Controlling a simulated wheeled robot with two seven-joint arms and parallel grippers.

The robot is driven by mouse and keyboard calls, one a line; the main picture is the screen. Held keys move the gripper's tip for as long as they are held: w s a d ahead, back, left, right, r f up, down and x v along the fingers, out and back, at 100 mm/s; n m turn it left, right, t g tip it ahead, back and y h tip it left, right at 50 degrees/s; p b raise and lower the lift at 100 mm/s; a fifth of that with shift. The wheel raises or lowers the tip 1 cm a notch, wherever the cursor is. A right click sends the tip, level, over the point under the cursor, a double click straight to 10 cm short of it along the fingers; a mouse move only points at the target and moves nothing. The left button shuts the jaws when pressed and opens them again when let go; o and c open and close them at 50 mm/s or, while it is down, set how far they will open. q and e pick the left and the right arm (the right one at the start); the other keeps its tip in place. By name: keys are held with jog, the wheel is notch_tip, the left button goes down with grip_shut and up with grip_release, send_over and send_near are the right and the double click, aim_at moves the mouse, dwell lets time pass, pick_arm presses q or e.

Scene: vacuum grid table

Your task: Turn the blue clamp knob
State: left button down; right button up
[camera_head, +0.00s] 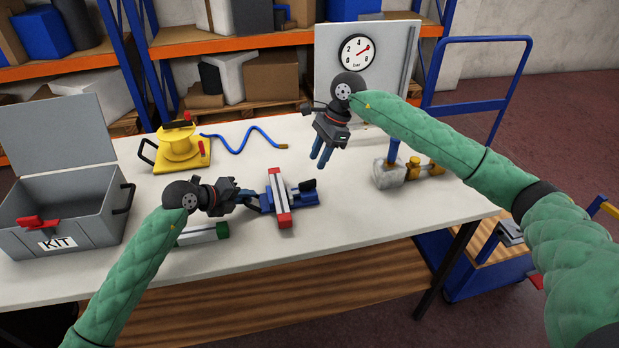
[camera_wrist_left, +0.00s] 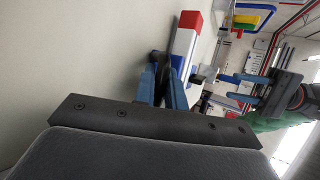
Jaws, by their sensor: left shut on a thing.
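The clamp sits on the white table, with a blue base (camera_head: 304,197) and a pale bar with red ends (camera_head: 278,194) lying across it. The bar also shows in the left wrist view (camera_wrist_left: 185,42). My left gripper (camera_head: 263,201) is at the clamp's left side, its blue fingers (camera_wrist_left: 165,82) shut on the clamp knob, which is mostly hidden between them. My right gripper (camera_head: 322,152) hangs above the table behind the clamp, with its two fingers apart and nothing between them.
A grey KIT box (camera_head: 80,215) stands open at the left. A yellow reel (camera_head: 180,146) with a blue hose (camera_head: 243,134) is behind. A green-ended pale block (camera_head: 203,235) lies near my left wrist. A gauge panel (camera_head: 385,70) and a valve fitting (camera_head: 389,174) stand at the right.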

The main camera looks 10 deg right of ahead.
aim_at(308, 181)
jog(key=x, duration=0.7)
jog(key=shift+a+f, duration=0.15)
jog(key=shift+f, duration=0.25)
jog(key=shift+c, duration=0.4)
grip_shut()
